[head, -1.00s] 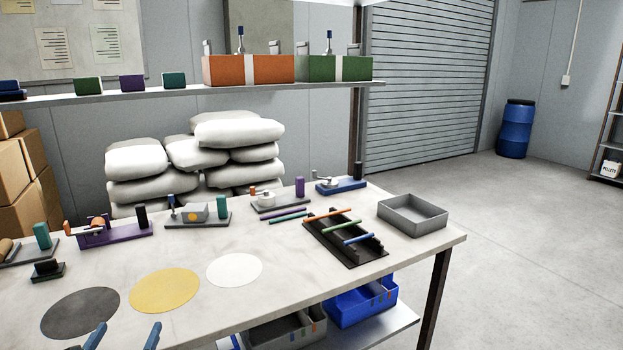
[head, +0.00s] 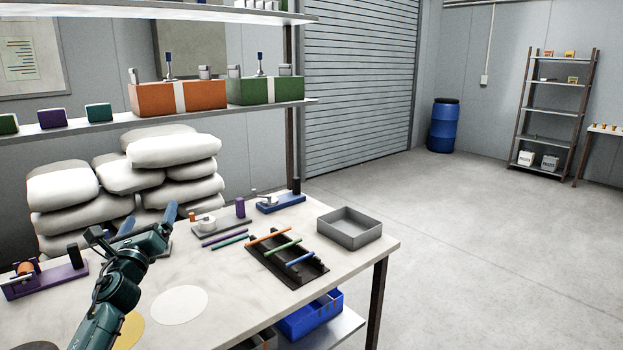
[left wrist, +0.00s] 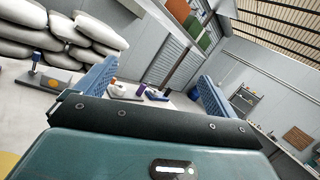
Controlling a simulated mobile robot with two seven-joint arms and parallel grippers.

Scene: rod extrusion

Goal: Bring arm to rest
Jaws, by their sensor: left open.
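My left gripper (head: 149,220) is raised over the workbench in the head view, with its teal arm coming up from the bottom left. Its two blue fingers are apart with nothing between them. The left wrist view also shows the open fingers (left wrist: 150,90), with the bench fixtures and white sacks beyond them. The gripper hides part of the bench and the fixture behind it. My right gripper is in neither current view.
A black rack (head: 288,262) holds orange, green and blue rods. Purple and teal rods lie beside it. A grey tray (head: 348,234) stands near the bench's right end. White sacks (head: 130,175) are stacked behind. A blue bin (head: 309,315) sits underneath. Open floor lies to the right.

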